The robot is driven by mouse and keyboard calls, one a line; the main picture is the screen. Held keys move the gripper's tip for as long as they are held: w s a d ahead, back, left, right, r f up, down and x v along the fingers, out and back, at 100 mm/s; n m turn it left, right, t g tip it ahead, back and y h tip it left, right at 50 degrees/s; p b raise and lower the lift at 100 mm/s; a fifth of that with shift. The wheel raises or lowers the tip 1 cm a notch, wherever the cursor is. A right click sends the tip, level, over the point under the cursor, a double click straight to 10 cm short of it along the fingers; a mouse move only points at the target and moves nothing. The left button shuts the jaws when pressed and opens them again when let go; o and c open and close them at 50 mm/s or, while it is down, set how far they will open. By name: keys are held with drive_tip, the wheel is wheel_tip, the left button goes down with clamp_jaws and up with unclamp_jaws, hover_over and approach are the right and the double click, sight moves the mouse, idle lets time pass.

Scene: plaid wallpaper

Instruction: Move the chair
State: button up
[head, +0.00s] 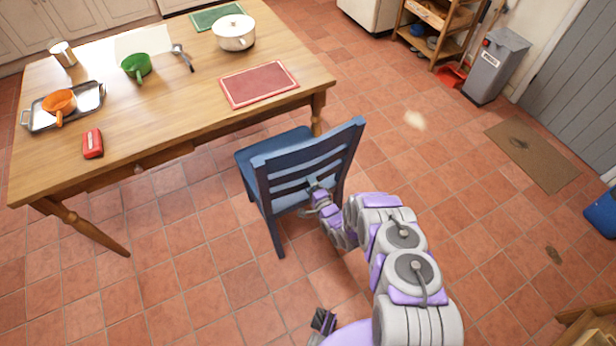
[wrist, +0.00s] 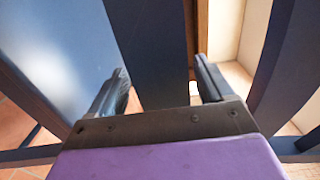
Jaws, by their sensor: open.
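A blue wooden chair (head: 262,166) with a slatted back stands on the tiled floor beside the near right part of the table, its seat facing the table. My gripper (head: 316,186) is at the lower part of the chair's back, on the side away from the table. In the wrist view my gripper (wrist: 160,86) is open, its two dark fingers apart. A dark blue bar of the chair (wrist: 150,50) runs between the fingers in that picture. Whether either finger touches it I cannot tell.
A wooden table (head: 190,105) stands left of the chair, bearing a red placemat (head: 259,84), a white pot (head: 233,33) and a tray (head: 40,120). A grey bin (head: 493,70), shelf (head: 450,35) and doormat (head: 530,155) are at right. Floor right of the chair is mostly clear.

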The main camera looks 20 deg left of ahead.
drive_tip(key=shift+a+f, duration=0.1)
drive_tip(key=shift+a, duration=0.35)
drive_tip(key=shift+d+r, duration=0.2)
drive_tip(key=shift+d, duration=0.4)
drive_tip(key=c, duration=0.5)
drive_tip(key=shift+s+a, duration=0.15)
drive_tip(key=shift+a, duration=0.15)
clamp_jaws()
